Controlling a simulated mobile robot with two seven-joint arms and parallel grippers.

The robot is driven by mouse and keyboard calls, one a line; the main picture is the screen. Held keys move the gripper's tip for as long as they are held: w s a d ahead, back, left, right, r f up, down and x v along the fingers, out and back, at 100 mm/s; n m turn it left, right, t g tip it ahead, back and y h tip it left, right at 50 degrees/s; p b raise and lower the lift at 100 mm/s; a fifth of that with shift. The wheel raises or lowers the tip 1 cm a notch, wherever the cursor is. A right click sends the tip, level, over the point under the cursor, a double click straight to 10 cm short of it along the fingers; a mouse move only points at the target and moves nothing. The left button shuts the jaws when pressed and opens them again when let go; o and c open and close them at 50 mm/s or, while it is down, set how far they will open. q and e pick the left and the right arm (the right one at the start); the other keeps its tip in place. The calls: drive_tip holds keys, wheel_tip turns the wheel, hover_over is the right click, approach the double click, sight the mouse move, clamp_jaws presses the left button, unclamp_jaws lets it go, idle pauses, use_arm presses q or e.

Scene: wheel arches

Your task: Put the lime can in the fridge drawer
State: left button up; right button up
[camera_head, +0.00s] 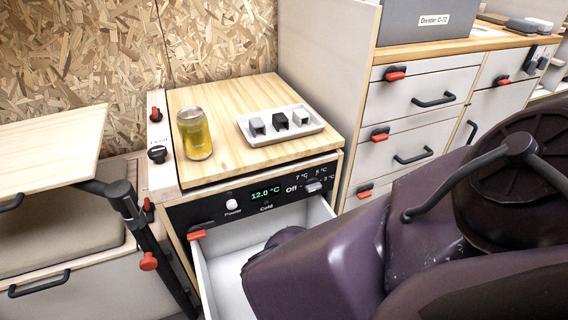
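The can (194,134) is yellow-green with a silver top and stands upright on the wooden top (217,96) of the fridge cabinet. The fridge drawer (222,262) below the control panel is pulled out. Its white inside shows on the left, and the rest is hidden by my dark purple arm, which reaches in from the right. That arm's gripper cannot be made out, and no left gripper shows. Nothing is touching the can.
A white tray (256,141) with several small grey and black blocks sits right of the can. The fridge panel (266,195) reads 12.0 °C. A folding table (62,141) stands at the left, and a drawer cabinet (421,112) with a grey box (408,30) on top stands at the right.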

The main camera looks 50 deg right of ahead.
drive_tip(key=shift+w, duration=0.1)
drive_tip(key=shift+f, duration=0.1)
drive_tip(key=o, duration=1.1)
drive_tip(key=shift+o, duration=0.2)
drive_tip(key=shift+d+r, duration=0.25)
drive_tip(key=shift+r, duration=0.05)
drive_tip(key=p+v, duration=0.1)
drive_tip(key=v, duration=0.6)
